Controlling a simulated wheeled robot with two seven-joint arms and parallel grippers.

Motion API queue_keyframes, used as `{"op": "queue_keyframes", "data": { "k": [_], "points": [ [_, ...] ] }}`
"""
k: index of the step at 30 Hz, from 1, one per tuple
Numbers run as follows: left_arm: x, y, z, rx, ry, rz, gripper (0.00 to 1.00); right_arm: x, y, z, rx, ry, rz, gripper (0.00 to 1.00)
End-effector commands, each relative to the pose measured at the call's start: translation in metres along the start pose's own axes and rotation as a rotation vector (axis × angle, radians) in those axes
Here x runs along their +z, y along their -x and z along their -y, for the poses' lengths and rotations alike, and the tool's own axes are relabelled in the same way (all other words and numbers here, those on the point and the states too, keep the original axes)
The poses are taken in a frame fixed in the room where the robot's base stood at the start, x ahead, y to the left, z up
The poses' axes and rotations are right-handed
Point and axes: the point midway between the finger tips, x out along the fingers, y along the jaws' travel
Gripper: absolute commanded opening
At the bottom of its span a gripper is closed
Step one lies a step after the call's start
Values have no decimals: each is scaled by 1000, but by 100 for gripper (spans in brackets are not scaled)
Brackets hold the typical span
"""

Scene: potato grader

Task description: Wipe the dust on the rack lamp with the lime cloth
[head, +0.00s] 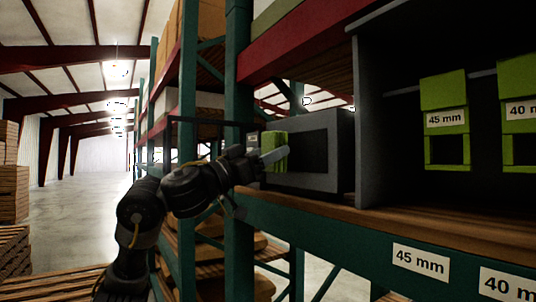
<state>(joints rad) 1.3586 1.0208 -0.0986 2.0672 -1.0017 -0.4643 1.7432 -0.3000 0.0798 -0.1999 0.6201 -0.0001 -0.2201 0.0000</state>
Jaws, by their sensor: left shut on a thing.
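My left arm reaches in from the left, and my left gripper (262,158) is shut on the lime cloth (281,143). The cloth is a small upright lime piece with a pale gripper finger across it. It is in front of the left part of a grey box with a dark front panel (312,150), on the rack shelf. I cannot tell whether the cloth touches the box. The box may be the rack lamp, but I cannot tell for sure. No dust can be made out. My right gripper is not in view.
A teal rack post (238,75) stands close beside my left gripper. The wooden shelf (330,207) runs along a teal beam (335,236). At right, a dark cabinet holds lime frames (445,92) labelled 45 mm and 40 mm. Pallets stand at far left; the aisle floor (85,205) is clear.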

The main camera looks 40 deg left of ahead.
Motion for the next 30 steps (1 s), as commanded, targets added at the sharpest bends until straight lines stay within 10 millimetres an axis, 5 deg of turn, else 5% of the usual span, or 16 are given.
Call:
{"op": "queue_keyframes", "data": {
  "k": [30],
  "points": [
    [8, -18, 0, 1, 1, 0, 36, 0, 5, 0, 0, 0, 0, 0]
  ]
}}
